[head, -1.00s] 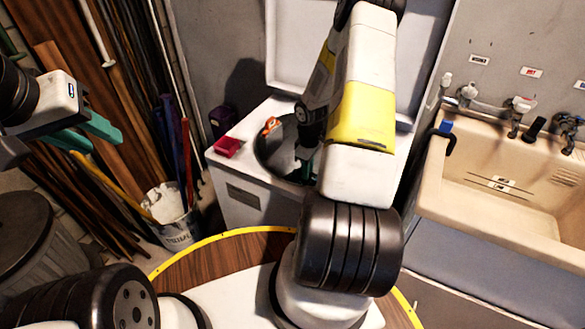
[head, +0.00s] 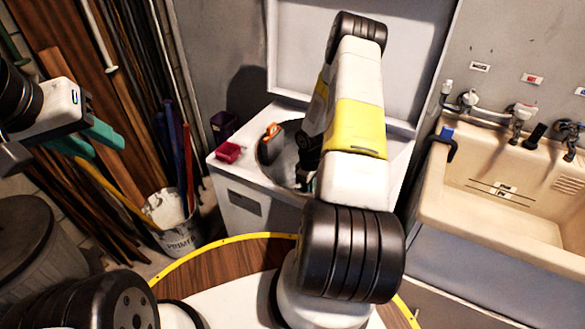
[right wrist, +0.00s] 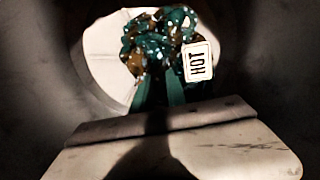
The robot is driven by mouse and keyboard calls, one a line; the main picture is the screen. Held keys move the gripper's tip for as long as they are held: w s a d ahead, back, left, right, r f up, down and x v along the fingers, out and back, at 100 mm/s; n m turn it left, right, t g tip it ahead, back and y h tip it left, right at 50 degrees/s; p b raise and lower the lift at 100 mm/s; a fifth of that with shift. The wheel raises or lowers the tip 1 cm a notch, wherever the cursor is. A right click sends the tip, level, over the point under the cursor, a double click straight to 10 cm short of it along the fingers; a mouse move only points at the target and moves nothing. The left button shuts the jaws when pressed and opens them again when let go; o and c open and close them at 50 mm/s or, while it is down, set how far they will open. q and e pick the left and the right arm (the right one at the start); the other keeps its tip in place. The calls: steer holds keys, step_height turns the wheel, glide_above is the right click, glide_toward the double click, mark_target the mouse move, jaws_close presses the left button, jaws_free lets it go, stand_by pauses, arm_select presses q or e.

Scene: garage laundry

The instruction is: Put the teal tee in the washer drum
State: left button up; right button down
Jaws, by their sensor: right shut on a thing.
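The washer (head: 240,172) stands open-topped with its lid up, and its round drum (head: 277,150) shows partly in the head view. My right arm reaches down into the opening. In the right wrist view my right gripper (right wrist: 160,92) is shut on a bunched teal cloth with brown patches and white specks, the teal tee (right wrist: 155,42). It hangs inside the dark drum, over a pale round part (right wrist: 105,50). A white "HOT" label shows against the cloth. In the head view my arm hides most of the tee. My left gripper (head: 92,140) is open and empty at the left.
A red box (head: 229,152) and an orange item (head: 271,131) sit by the drum's rim. A dark purple box (head: 223,124) stands behind. The beige sink (head: 440,200) is at the right. A bucket (head: 180,238) with poles stands at the left.

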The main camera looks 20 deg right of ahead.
steer(key=shift+f, duration=0.35)
steer(key=c, duration=1.3)
jaws_free()
steer(key=shift+c, duration=0.2)
steer(key=shift+r, duration=0.1)
